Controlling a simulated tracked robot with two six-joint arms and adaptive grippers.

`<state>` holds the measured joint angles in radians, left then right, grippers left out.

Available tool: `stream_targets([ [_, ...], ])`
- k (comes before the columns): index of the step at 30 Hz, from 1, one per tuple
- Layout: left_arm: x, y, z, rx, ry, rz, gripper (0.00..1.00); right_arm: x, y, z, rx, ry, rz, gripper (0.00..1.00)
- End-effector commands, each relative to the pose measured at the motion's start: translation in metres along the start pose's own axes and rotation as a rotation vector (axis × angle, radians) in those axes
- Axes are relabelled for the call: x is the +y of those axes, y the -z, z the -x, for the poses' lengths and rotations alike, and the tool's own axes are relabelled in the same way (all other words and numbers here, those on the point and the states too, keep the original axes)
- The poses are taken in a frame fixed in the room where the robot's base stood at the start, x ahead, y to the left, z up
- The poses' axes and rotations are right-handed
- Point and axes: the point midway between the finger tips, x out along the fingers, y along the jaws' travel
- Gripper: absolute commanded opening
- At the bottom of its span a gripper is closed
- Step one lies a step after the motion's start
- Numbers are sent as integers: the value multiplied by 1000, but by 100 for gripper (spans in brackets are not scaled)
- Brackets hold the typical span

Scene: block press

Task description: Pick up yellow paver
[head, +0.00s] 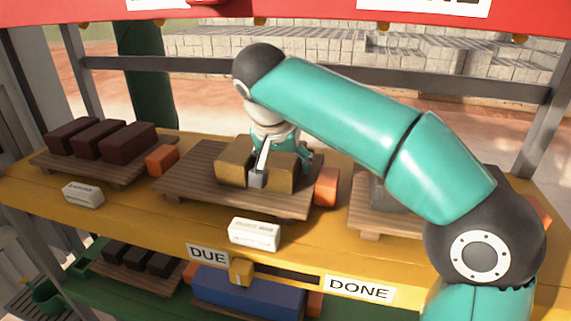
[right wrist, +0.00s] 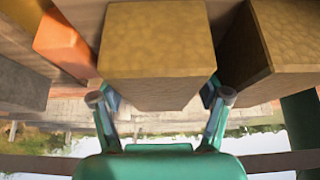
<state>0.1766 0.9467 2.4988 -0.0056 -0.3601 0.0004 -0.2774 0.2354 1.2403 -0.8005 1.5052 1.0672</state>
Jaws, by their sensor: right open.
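Two yellow pavers lie side by side on the middle slatted wooden pallet (head: 186,184) in the head view. My right gripper (head: 283,169) reaches down over the right-hand yellow paver (head: 274,176), its open fingers on either side. In the right wrist view, this yellow paver (right wrist: 160,45) fills the middle between the two fingertips (right wrist: 160,95); whether they touch it I cannot tell. The other yellow paver (head: 234,172) is just left of the near finger, and it shows at the right in the right wrist view (right wrist: 277,42). My left gripper is not in view.
Orange blocks stand on both sides of the pallet, left (head: 162,160) and right (head: 327,187). A pallet of dark red pavers (head: 100,139) is at the left. A grey block on another pallet (head: 372,232) is partly behind my arm. A white label block (head: 254,234) stands in front.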

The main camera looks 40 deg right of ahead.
Motion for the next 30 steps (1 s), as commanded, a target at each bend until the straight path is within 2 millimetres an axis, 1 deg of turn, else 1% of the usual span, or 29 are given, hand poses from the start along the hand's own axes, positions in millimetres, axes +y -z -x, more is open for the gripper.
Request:
stream_targets([
  [9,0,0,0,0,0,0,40,0,0,0,0,0,0,76],
  [20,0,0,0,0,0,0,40,-1,0,0,0,1,1,16],
  [21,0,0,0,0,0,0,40,-1,0,0,0,1,1,9],
  [23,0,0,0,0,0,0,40,-1,0,0,0,1,1,0],
  [30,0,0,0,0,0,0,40,-1,1,1,3,4,0,0],
])
